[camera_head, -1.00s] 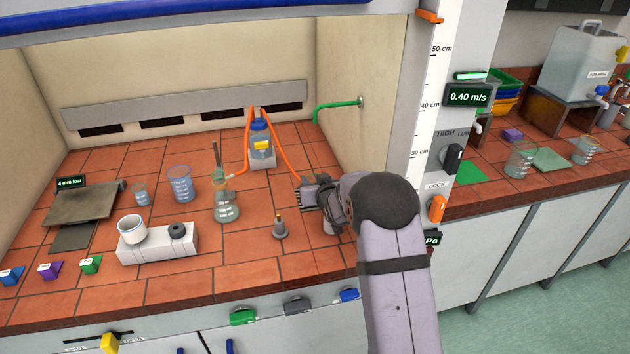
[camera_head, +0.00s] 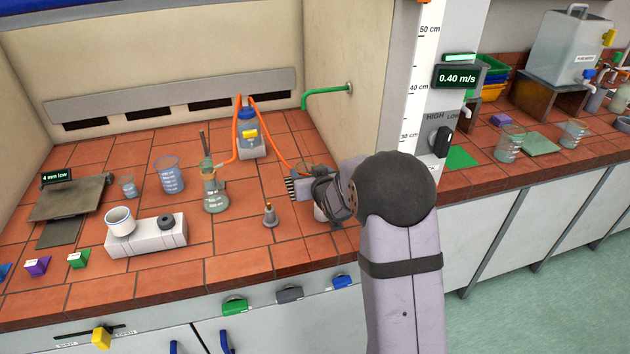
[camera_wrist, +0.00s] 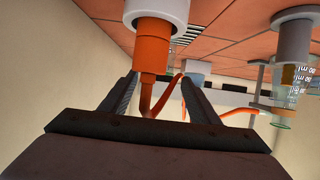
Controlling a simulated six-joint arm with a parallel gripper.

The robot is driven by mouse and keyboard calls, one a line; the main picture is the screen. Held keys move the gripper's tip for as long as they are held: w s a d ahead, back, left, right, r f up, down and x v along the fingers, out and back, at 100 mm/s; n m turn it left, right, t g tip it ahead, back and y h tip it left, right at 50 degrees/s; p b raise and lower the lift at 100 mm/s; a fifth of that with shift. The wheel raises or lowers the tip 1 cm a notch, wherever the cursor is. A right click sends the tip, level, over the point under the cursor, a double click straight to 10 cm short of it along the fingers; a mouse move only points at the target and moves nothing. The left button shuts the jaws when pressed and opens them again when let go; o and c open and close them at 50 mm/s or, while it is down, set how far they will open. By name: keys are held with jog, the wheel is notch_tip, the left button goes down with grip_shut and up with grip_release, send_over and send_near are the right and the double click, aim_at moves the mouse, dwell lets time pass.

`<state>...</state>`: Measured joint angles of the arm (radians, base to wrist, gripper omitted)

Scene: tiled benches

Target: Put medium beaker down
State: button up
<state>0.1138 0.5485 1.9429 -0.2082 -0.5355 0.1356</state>
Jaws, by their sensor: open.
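Two graduated glass beakers stand on the bench at the left in the head view: a larger one (camera_head: 171,177) with bluish liquid and a smaller one (camera_head: 127,187). Two more beakers, one (camera_head: 508,148) and another (camera_head: 573,134), stand on the right bench. I cannot tell which is the medium one. My gripper (camera_head: 297,187) is low over the bench, right of the flask. In the wrist view my gripper (camera_wrist: 155,85) is open, with an orange cylinder (camera_wrist: 153,45) with a white base ahead between its fingers. I see no beaker held.
A conical flask (camera_head: 214,192) and a small copper-tipped stand (camera_head: 269,216) are left of my gripper. Orange hoses run from a blue-capped bottle (camera_head: 250,140). A white block (camera_head: 146,238) carries a crucible. The tiles in front of the stand are clear.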

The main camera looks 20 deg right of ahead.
jog(key=v, duration=0.6)
jog(key=shift+b, duration=0.45)
jog(key=s+a+f+g+p, duration=0.1)
jog(key=s+g, duration=0.3)
jog(key=s, duration=0.7)
jog(key=s+a+f+g+p, duration=0.1)
jog(key=s+f+g, duration=0.3)
jog(key=s, duration=0.8)
jog(key=s+a+f+g+p, duration=0.1)
jog(key=s+g, duration=0.4)
jog(key=s, duration=0.7)
notch_tip(320, 180, down, 2)
jog(key=shift+a+g, duration=0.3)
jog(key=shift+a, duration=0.45)
